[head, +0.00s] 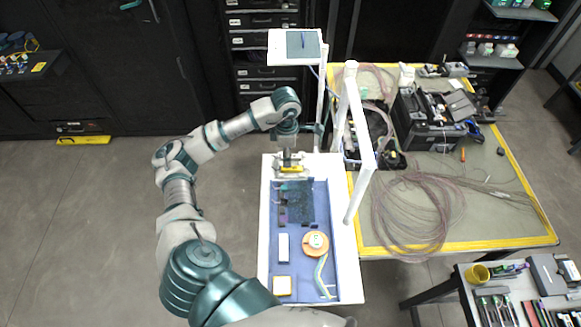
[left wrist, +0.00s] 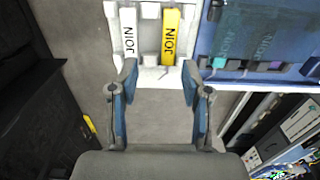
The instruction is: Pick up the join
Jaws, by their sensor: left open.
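Two block-shaped joins labelled "JOIN" lie side by side in the left wrist view, a white one (left wrist: 129,36) and a yellow one (left wrist: 171,36). They sit in a white holder (left wrist: 150,78) at the end of the blue tray. In the head view the yellow join (head: 292,169) shows small, just below my left gripper (head: 290,157). My left gripper, in the left wrist view (left wrist: 159,78), is open and empty. Its fingertips are spread near the lower ends of the joins. My right gripper is not in view.
The blue tray (head: 304,272) on the white table (head: 347,285) holds an orange round spool (head: 316,244), a white block (head: 283,247) and a yellow-rimmed box (head: 282,285). A white frame post (head: 354,197) stands to the right. Beyond it is a bench with coiled cables (head: 416,208).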

